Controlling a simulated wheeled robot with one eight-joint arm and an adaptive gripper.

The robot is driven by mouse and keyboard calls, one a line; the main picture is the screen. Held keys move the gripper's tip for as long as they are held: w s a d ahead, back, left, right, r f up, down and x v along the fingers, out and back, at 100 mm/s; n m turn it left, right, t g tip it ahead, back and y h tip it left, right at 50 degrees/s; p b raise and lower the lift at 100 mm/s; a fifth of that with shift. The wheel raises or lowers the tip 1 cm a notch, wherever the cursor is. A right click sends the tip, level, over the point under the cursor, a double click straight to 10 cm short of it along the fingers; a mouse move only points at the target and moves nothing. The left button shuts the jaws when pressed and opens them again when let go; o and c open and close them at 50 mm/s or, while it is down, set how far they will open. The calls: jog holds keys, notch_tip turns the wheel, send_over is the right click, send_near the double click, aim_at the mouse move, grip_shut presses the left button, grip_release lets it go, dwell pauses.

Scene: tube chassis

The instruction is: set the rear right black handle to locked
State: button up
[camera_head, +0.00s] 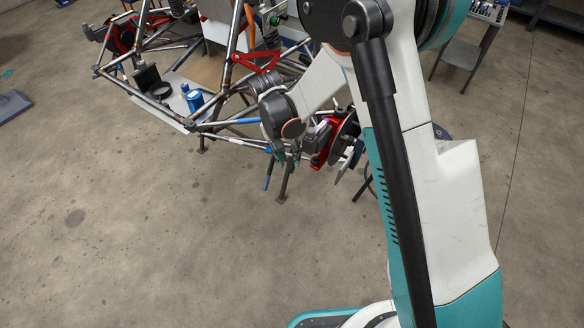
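The tube chassis (228,132) stands at the upper left, and its nearest corner reaches toward the picture's middle. My gripper (287,157) points down beside that corner, close to a red and black brake and hub assembly (327,143). My wrist and arm cover part of this corner. The gripper is small and partly mixed with the parts behind it, so I cannot tell whether it is open or shut. I cannot make out the rear right black handle or its setting in this view.
A cart (466,52) stands at the upper right. A grey-blue flat object (10,107) lies at the far left. The concrete floor at lower left is clear.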

aim_at(292, 167)
jog(key=shift+s+d+f+b, duration=0.1)
jog(key=shift+d+f+b, duration=0.1)
jog(key=shift+f, duration=0.5)
jog(key=shift+w+d+f+b, duration=0.1)
jog(key=shift+f+b, duration=0.15)
jog(key=shift+f, duration=0.45)
jog(key=shift+s+d+f+b, duration=0.1)
jog(key=shift+f+b, duration=0.1)
jog(key=shift+f, duration=0.5)
grip_shut()
